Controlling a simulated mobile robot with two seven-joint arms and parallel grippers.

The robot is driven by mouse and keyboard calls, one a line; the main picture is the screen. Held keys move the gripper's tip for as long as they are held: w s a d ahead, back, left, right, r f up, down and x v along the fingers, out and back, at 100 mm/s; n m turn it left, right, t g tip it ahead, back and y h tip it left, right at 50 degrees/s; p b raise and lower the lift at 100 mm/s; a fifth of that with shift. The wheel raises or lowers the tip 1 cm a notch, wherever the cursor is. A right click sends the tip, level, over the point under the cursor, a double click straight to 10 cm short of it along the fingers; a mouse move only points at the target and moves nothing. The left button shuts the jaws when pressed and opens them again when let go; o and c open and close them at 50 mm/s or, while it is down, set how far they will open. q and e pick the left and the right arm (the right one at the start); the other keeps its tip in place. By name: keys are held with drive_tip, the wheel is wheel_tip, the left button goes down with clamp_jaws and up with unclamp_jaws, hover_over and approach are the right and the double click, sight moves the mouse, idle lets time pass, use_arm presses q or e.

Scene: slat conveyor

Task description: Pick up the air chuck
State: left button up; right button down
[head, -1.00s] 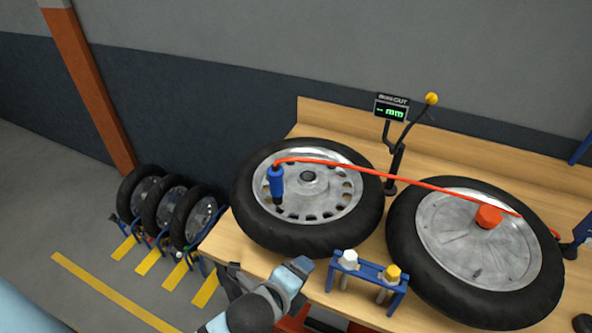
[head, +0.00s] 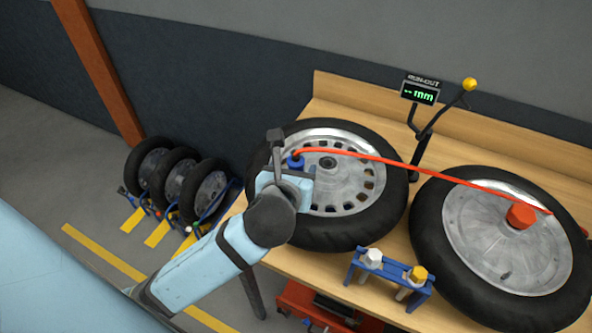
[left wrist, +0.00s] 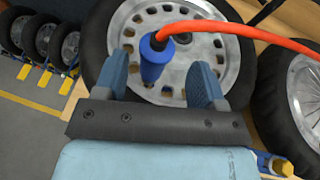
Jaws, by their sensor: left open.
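The air chuck is a blue cylinder (head: 296,161) on the end of a red hose, at the left part of the left wheel (head: 372,212). In the head view my left gripper (head: 288,157) hides most of it. In the left wrist view the chuck (left wrist: 154,62) stands between the two blue-grey fingers of my open left gripper (left wrist: 162,66). Gaps show between it and both fingers, with the left finger nearer. My right gripper is not in view.
The red hose (head: 420,168) runs right, across a second wheel (head: 455,245) with a red knob (head: 520,215). A gauge display (head: 420,91) stands behind. A blue stand (head: 385,275) with two capped posts sits at the bench front. More wheels (head: 175,182) stand on the floor left.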

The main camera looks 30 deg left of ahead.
use_arm(q)
drive_tip(key=shift+f+p+x, duration=0.1)
drive_tip(key=shift+p+x, duration=0.1)
drive_tip(key=shift+x, duration=1.35)
drive_tip(key=shift+f+p+x, duration=0.15)
drive_tip(key=shift+p+x, duration=0.05)
drive_tip(key=shift+x, duration=1.35)
drive_tip(key=shift+s+a+r, duration=0.1)
drive_tip(key=shift+s+a, duration=0.05)
drive_tip(key=shift+s, duration=0.1)
drive_tip(key=c, duration=1)
